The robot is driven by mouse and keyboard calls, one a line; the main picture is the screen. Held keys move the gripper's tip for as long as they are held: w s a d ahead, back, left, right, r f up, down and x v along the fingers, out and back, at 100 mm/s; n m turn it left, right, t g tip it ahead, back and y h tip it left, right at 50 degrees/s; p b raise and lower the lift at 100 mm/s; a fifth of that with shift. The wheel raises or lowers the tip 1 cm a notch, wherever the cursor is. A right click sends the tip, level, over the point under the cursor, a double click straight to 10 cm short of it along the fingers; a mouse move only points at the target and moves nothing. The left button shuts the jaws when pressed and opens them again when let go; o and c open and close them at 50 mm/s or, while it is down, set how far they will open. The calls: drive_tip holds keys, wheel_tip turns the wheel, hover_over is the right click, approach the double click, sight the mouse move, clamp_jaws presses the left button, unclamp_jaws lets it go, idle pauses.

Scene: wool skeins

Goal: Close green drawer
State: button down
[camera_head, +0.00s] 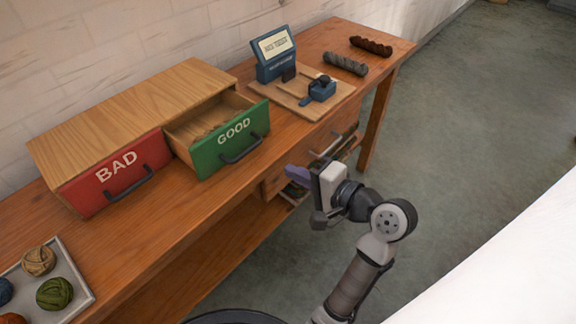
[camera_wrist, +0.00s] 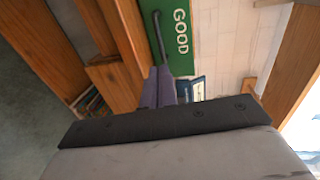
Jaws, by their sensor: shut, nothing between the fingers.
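The green drawer (camera_head: 230,141), marked GOOD with a dark bar handle, stands pulled out of the wooden cabinet (camera_head: 130,103) on the table. Its inside shows as empty bare wood where I can see it. In the wrist view the green front (camera_wrist: 180,38) is near the top middle, with its handle on its left side. My gripper (camera_head: 295,174) is in front of the table edge, to the lower right of the green drawer and apart from it. Its purple fingers (camera_wrist: 159,87) are together with nothing between them.
The red drawer (camera_head: 116,174), marked BAD, is shut beside the green one. A tray (camera_head: 85,292) with several yarn balls lies at the lower left. A blue device (camera_head: 275,55), a wooden board (camera_head: 291,97) and two skeins (camera_head: 346,64) lie right. Partly open table drawers (camera_head: 325,150) sit below.

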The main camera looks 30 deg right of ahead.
sight(248, 150)
drive_tip(key=p+x, duration=0.1)
drive_tip(key=x, duration=1)
drive_tip(key=shift+w, duration=0.2)
drive_tip(key=shift+w+a+p, duration=0.2)
drive_tip(key=shift+w+p, duration=0.15)
drive_tip(key=shift+p, duration=0.1)
drive_tip(key=p+x, duration=0.1)
drive_tip(key=x, duration=0.2)
drive_tip(key=r+p+x, duration=0.1)
drive_tip(key=x, duration=0.3)
drive_tip(key=r+p+x, duration=0.1)
drive_tip(key=x, duration=0.2)
drive_tip(key=shift+w, duration=0.45)
drive_tip(key=shift+r, duration=0.15)
drive_tip(key=shift+a, duration=0.15)
drive_tip(key=shift+p, duration=0.3)
